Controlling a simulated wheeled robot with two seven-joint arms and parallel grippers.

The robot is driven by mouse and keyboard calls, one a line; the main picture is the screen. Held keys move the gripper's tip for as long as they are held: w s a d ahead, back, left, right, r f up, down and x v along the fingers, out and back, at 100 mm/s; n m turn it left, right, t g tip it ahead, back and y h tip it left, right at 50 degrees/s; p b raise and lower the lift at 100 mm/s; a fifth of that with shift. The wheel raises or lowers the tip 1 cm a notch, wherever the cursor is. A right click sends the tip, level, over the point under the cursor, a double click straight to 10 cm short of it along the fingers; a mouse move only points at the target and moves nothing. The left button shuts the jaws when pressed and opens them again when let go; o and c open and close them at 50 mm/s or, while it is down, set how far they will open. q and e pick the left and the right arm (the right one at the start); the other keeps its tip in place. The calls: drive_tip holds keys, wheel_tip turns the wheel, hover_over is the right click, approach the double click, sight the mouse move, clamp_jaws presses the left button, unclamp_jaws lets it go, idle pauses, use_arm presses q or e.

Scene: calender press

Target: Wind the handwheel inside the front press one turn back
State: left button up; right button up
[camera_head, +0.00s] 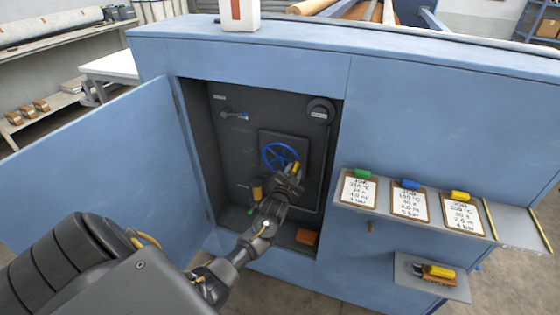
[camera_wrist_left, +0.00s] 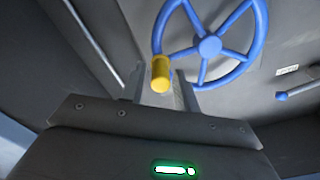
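The blue handwheel (camera_head: 268,147) is on a dark plate inside the open cabinet of the front press (camera_head: 420,110). In the left wrist view the wheel (camera_wrist_left: 209,46) fills the upper middle, with spokes and a round hub. Its yellow crank knob (camera_head: 296,167) is at the lower right of the rim in the head view, and it also shows in the left wrist view (camera_wrist_left: 161,74). My left gripper (camera_head: 291,176) reaches into the cabinet, its narrow-set fingers at the knob and apparently shut on it; the contact is partly hidden. My right gripper is out of view.
The blue cabinet door (camera_head: 100,165) stands open at left. A small lever (camera_head: 233,115) and a round dial (camera_head: 320,111) are on the back wall. A brown block (camera_head: 306,237) lies on the cabinet floor. A shelf (camera_head: 355,206) with cards juts out at right.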

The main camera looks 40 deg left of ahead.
use_arm(q)
drive_tip(key=o, duration=0.5)
drive_tip(key=shift+c, duration=0.2)
drive_tip(key=shift+s+d+r+p, duration=0.1)
drive_tip(key=shift+s+d+p, duration=0.05)
drive_tip(key=shift+s+p, duration=0.4)
drive_tip(key=p+v, duration=0.3)
drive_tip(key=v, duration=0.1)
drive_tip(key=shift+s+d, duration=0.1)
drive_tip(key=shift+s, duration=0.1)
drive_tip(key=shift+p+v, duration=0.35)
drive_tip(key=shift+v, duration=0.4)
